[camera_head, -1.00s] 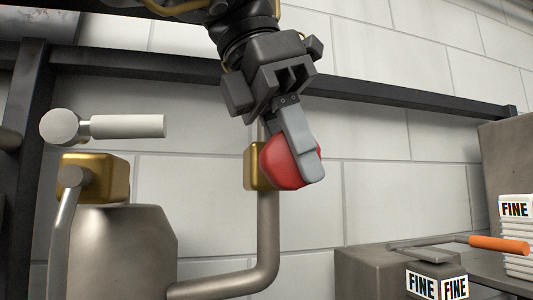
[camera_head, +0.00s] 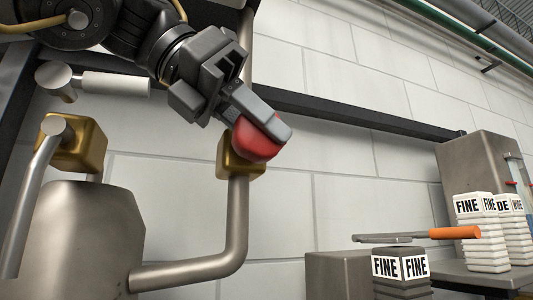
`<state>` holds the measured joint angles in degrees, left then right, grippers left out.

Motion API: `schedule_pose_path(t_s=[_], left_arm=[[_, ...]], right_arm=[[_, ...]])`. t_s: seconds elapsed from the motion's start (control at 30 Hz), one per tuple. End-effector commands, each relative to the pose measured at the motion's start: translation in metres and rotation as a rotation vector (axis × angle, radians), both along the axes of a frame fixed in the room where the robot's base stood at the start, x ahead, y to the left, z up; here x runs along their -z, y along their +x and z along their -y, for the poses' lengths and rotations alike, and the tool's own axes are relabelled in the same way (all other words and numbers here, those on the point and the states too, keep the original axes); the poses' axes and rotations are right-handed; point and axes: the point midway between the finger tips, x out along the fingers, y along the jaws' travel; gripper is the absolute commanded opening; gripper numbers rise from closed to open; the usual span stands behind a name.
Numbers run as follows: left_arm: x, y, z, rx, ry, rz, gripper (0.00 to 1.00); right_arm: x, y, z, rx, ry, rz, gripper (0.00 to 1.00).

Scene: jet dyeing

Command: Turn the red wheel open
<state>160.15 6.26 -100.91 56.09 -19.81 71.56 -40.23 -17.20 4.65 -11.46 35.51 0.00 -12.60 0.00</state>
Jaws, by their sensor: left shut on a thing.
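The red wheel (camera_head: 256,143) sits on a brass valve block (camera_head: 231,158) on a vertical steel pipe (camera_head: 238,205), in the upper middle of the head view. My left gripper (camera_head: 262,118) reaches down to it from the upper left. Its fingers are shut on the red wheel, and the near finger covers the wheel's upper right part. The far finger is mostly hidden. My right gripper is not in view.
A grey tank (camera_head: 82,240) and a second brass block (camera_head: 85,143) with a grey lever stand at the left. A dark rail (camera_head: 360,117) runs along the white wall. At the lower right are white stacks labelled FINE (camera_head: 488,235) and an orange-handled tool (camera_head: 455,233).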

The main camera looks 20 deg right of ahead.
Motion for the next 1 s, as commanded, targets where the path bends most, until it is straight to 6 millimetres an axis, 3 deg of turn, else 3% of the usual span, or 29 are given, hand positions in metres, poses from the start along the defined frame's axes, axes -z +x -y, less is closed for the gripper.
schedule_pose_path(t_s=[0.03,0.2,0.7,0.73,0.87,1.0], left_arm=[[0.0079,0.001,-0.0006,0.001,-0.009,-0.006,0.05],[0.0071,0.0008,-0.0002,0.001,-0.052,-0.004,0.04],[0.007,0.0008,0.001,0.001,-0.065,-0.004,0.04],[0.007,0.0008,0.0011,0.001,-0.065,-0.004,0.31],[0.0058,0.0006,0.0011,0.003,-0.068,-0.002,0.48],[0.0047,0.0003,0.0012,0.003,-0.07,0.0,0.49]], right_arm=[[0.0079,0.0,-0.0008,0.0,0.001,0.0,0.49],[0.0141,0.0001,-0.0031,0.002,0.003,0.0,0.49],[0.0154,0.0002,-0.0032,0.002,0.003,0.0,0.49],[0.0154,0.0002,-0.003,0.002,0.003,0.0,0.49],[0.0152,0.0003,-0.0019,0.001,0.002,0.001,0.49],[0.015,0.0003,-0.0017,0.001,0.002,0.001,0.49]])
